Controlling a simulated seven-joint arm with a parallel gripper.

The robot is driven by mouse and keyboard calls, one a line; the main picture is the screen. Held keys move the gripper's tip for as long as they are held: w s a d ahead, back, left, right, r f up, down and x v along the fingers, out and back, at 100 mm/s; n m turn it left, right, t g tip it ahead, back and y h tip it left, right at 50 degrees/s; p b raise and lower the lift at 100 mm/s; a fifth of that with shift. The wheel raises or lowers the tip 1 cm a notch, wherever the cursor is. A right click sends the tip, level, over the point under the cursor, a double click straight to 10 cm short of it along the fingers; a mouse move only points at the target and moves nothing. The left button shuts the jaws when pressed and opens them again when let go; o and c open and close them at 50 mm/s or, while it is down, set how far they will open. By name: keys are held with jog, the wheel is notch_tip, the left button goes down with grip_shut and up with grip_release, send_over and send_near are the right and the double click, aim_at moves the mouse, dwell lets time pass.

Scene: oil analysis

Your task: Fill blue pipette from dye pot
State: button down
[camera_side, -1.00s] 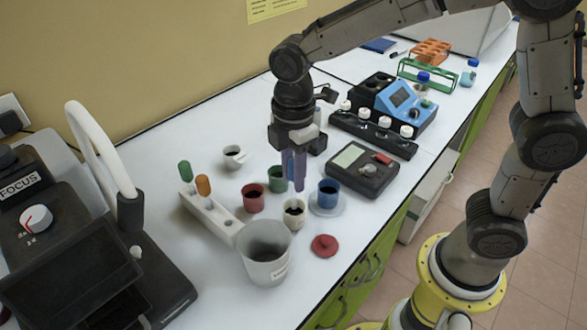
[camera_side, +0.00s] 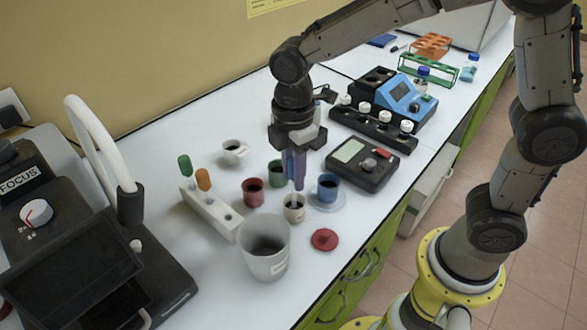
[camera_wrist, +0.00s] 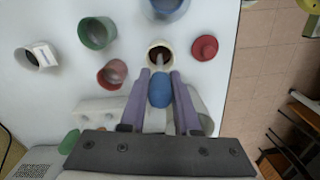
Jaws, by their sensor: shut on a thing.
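My gripper (camera_side: 294,186) is shut on the blue pipette, with its purple fingers on either side of the blue bulb (camera_wrist: 160,90) in the wrist view. The pipette points down, and its pale stem (camera_side: 295,197) reaches into the mouth of a cream pot (camera_side: 294,213). In the wrist view this cream pot (camera_wrist: 150,47) holds dark contents, and the stem tip is over or in them; I cannot tell how deep. Most of the bulb is hidden by the fingers in the side view.
Red (camera_side: 253,193), green (camera_side: 277,173) and blue (camera_side: 328,188) pots stand close around the cream pot. A white rack (camera_side: 222,219) holds green and orange pipettes. A large beaker (camera_side: 265,262) and red lid (camera_side: 325,239) lie in front. A black scale (camera_side: 343,175) stands right.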

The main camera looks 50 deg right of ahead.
jog(key=shift+f, duration=0.6)
jog(key=shift+f, duration=0.35)
jog(key=shift+f, duration=0.3)
jog(key=c, duration=1.1)
grip_release()
jog(key=shift+c, duration=0.2)
grip_shut()
jog(key=shift+c, duration=0.5)
grip_release()
